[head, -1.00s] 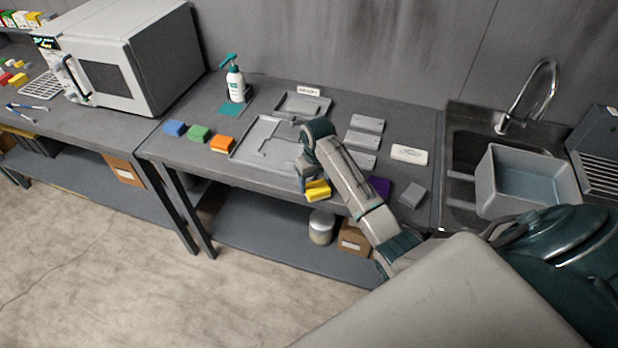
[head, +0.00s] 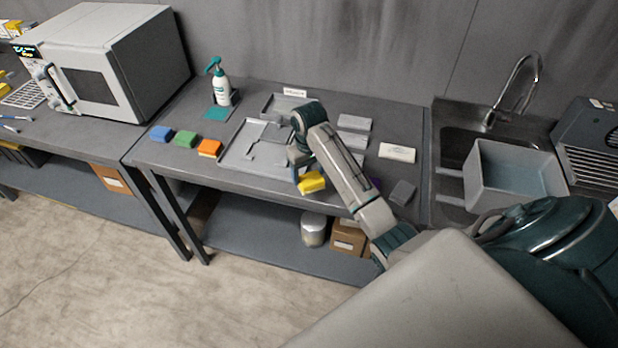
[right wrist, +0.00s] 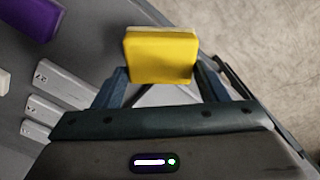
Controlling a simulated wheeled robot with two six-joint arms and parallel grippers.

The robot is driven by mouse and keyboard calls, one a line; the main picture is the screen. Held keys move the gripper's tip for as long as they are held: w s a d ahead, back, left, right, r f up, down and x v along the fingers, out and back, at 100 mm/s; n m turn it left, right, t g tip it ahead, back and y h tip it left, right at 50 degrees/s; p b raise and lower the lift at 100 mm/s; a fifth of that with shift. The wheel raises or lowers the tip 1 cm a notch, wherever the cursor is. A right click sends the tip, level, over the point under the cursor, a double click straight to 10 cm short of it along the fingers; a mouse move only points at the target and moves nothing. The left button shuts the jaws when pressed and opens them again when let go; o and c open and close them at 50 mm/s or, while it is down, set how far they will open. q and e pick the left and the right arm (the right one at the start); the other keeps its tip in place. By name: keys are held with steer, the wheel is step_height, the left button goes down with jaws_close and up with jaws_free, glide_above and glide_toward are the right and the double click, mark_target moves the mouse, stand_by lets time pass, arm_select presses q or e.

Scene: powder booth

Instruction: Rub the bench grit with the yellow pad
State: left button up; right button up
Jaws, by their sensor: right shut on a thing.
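My right gripper (head: 303,172) is shut on the yellow pad (head: 311,183). It holds the pad over the front edge of the middle bench (head: 225,171), in front of the grey tray (head: 231,155). In the right wrist view the yellow pad (right wrist: 160,56) sits between both fingers of my right gripper (right wrist: 160,84), with pale floor behind it. I cannot make out any grit on the bench. My arm hides part of the bench and tray. My left gripper is not in view.
Blue (head: 161,133), green (head: 185,138) and orange (head: 209,147) pads lie left of the tray. A pump bottle (head: 222,88) stands behind them. A purple pad (right wrist: 33,18) and a grey block (head: 402,193) lie right of my arm. A sink with a grey basin (head: 512,170) is at right.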

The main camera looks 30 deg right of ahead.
steer(key=shift+r, duration=0.35)
steer(key=shift+r, duration=1.5)
